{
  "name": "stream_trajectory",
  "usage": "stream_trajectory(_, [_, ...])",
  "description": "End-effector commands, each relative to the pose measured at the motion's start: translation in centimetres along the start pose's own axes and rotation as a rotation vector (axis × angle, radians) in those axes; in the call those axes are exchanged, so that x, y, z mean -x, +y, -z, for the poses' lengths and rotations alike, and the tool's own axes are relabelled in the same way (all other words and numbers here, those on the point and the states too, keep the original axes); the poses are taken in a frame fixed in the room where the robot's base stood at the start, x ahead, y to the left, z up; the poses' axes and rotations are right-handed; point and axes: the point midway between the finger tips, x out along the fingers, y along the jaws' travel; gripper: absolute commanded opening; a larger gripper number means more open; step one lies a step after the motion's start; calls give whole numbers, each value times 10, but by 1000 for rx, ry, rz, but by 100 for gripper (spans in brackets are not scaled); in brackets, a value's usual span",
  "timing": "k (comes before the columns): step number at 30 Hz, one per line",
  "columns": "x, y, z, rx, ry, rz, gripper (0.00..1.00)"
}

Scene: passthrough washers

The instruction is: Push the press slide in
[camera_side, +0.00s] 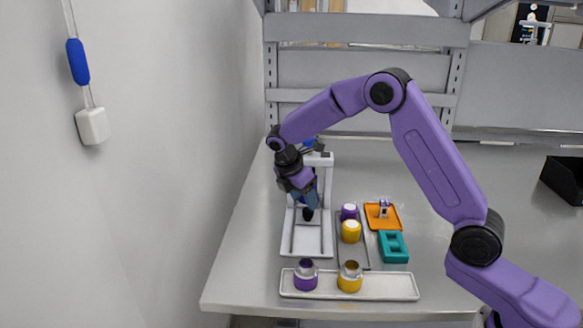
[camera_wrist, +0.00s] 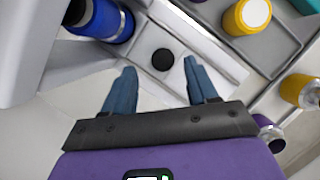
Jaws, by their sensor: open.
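The press (camera_side: 326,190) is a white frame on a flat base at the left of the table, with a blue cylinder (camera_wrist: 104,18) at its top. A pale plate with a round black knob (camera_wrist: 163,59), apparently the press slide, lies between the frame's rails. The knob also shows in the side view (camera_side: 308,215). My gripper (camera_wrist: 163,72) is open, its two blue fingers apart on either side of the knob in the picture. Nothing is between them that they grip. In the side view my gripper (camera_side: 311,205) points down over the press base; I cannot tell whether it touches the knob.
Right of the press, a grey tray (camera_side: 359,262) holds a purple and a yellow part with white tops. An orange tray (camera_side: 394,223) and a teal block (camera_side: 394,257) lie beside it. A long white tray (camera_side: 391,287) with purple and yellow cups stands in front.

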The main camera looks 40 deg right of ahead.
Motion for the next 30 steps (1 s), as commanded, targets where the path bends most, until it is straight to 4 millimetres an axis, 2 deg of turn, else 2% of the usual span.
stream_trajectory(3, [28, 1, 0, -2, 3, -6, 58])
stream_trajectory(15, [107, 1, 0, -1, 2, -5, 58])
stream_trajectory(21, [129, 1, 0, -1, 1, -4, 58])
stream_trajectory(30, [134, 0, -1, -1, 0, -1, 58])
